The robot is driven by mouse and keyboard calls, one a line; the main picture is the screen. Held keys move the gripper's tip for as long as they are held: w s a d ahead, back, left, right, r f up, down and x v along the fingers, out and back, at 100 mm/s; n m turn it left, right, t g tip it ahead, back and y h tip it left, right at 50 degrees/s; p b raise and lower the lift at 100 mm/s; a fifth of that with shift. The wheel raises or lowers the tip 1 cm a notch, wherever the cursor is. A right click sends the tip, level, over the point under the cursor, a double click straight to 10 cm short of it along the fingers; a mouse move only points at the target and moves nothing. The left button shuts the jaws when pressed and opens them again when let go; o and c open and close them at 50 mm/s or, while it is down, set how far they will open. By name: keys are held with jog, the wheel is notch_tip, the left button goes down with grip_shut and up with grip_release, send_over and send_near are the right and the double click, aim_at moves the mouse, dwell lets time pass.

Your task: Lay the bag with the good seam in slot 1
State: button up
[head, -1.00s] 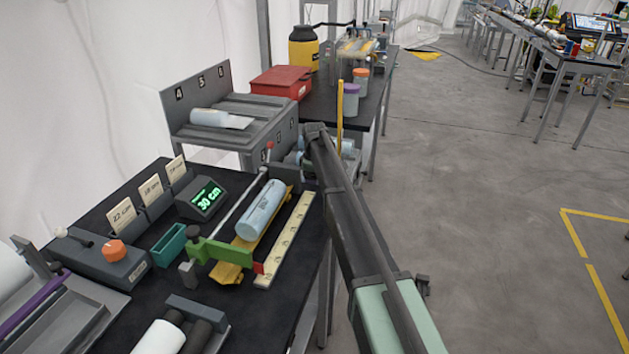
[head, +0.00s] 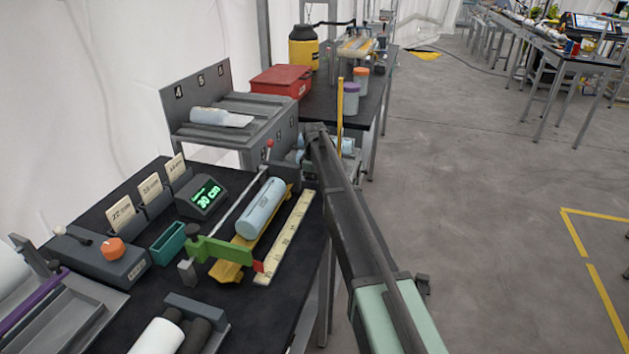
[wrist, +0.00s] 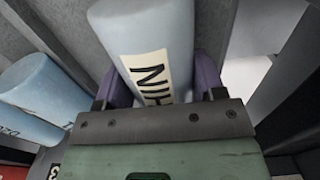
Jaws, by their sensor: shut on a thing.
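My gripper (wrist: 163,82) has purple fingers shut on a light blue bag (wrist: 145,28) with a printed label, in the wrist view. The held bag lies between grey walls of a rack. A second light blue bag (wrist: 32,90) lies to its left in the wrist view. In the head view the grey rack (head: 255,130) has plates 4, 5 and 6 above and more numbers on its lower front side. My arm hides the gripper there; pale blue bag parts show beside it. Which slot the held bag is over, and its seam, I cannot tell.
A pale bag (head: 213,117) lies on the rack's upper level. A light blue roll (head: 262,208) sits on the yellow cradle beside a ruler (head: 288,235). The display (head: 205,197) reads 30 cm. A red box (head: 280,81) stands behind the rack. Open floor is at right.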

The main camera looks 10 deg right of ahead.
jog(key=o, duration=1.2)
notch_tip(320, 180, up, 11)
jog(key=p, duration=1.1)
jog(key=shift+f, duration=0.15)
